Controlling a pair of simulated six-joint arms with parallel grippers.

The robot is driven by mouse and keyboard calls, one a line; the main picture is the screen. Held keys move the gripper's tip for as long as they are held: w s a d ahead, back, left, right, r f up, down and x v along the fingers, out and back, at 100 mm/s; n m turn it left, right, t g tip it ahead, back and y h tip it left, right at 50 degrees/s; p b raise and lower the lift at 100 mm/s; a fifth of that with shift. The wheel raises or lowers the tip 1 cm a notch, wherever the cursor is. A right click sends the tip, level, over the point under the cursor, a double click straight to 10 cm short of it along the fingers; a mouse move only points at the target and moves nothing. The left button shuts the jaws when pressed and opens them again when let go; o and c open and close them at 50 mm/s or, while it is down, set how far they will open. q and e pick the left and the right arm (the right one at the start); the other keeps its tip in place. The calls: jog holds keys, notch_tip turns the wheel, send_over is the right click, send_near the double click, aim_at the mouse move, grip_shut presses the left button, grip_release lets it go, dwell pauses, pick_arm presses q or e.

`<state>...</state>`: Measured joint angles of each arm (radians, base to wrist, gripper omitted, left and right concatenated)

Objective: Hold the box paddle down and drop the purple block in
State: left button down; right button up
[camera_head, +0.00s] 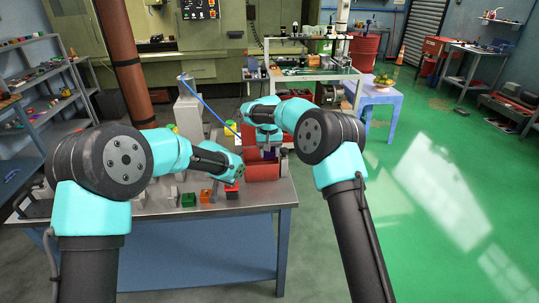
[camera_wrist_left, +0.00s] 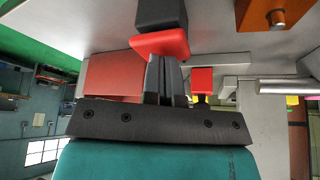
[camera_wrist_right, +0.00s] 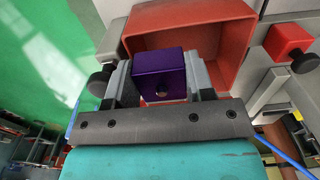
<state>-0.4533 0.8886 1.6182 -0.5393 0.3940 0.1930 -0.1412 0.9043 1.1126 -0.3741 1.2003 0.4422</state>
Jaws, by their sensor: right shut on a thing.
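The purple block (camera_wrist_right: 160,75) is between the fingers of my right gripper (camera_wrist_right: 158,82), which is shut on it. The block is above the red open-topped box (camera_wrist_right: 195,28), as the right wrist view shows; it looks small and dark in the head view (camera_head: 268,155). The red box (camera_head: 263,172) stands near the table's right end. My left gripper (camera_wrist_left: 166,75) has its fingers close together, shut with nothing seen between them. Its tips are at a red pad (camera_wrist_left: 160,45) with a dark block (camera_wrist_left: 160,15) beyond; I cannot tell whether they touch or press it.
A green block (camera_head: 188,200) and an orange block (camera_head: 206,196) stand along the table's front edge, left of the box. A blue rod (camera_head: 208,104) slants behind the box. The table's front right corner (camera_head: 284,192) is clear.

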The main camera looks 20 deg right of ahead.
jog(key=shift+w+d, duration=0.15)
jog(key=shift+w, duration=0.65)
jog(key=shift+f, duration=0.2)
jog(key=shift+f, duration=0.25)
jog(key=o, duration=1.1)
jog(key=shift+d, duration=0.1)
